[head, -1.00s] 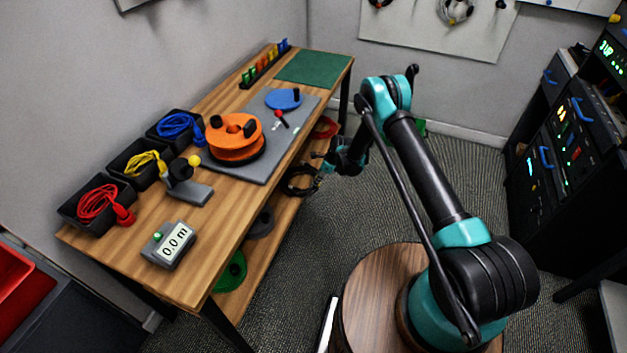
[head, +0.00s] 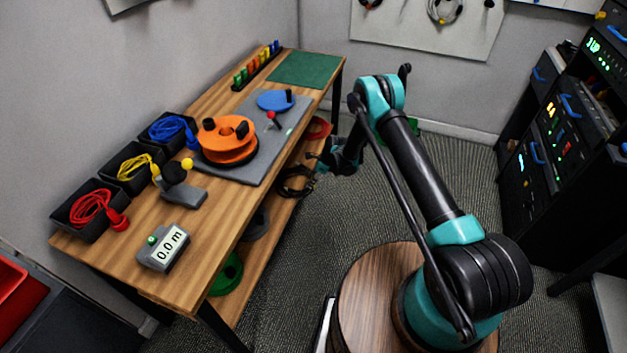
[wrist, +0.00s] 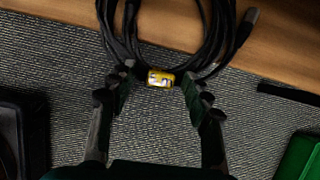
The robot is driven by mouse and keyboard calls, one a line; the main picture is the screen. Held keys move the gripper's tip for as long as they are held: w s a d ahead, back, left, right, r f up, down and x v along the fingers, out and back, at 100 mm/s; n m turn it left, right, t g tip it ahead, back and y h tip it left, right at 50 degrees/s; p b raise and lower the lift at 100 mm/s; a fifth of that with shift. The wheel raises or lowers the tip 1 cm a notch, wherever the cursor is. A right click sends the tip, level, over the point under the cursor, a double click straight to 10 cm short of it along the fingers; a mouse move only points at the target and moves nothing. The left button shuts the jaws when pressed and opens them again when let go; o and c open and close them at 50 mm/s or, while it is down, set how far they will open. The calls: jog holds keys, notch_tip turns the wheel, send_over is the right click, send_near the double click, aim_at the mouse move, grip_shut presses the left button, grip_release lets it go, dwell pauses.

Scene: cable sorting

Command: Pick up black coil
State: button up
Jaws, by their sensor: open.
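The black coil (head: 296,184) lies on the lower wooden shelf under the bench, partly past the shelf's front edge. In the wrist view it is a bundle of black cable (wrist: 133,32) with a yellow label (wrist: 160,78) around it and a metal connector at upper right. My gripper (wrist: 158,88) is open, its fingers on either side of the labelled part, which sits between or just beyond the fingertips. I cannot tell whether the fingers touch the cable. In the head view my gripper (head: 318,165) is at the shelf edge beside the coil.
The bench top (head: 215,238) overhangs the shelf (head: 262,240). A green spool (head: 228,272), a grey spool and a red spool (head: 318,127) are also on the shelf. Above stand an orange reel (head: 226,142) and bins of red, yellow and blue cable. Carpet in front is open.

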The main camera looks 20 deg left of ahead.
jog(key=v, duration=1.2)
jog(key=shift+f, duration=0.1)
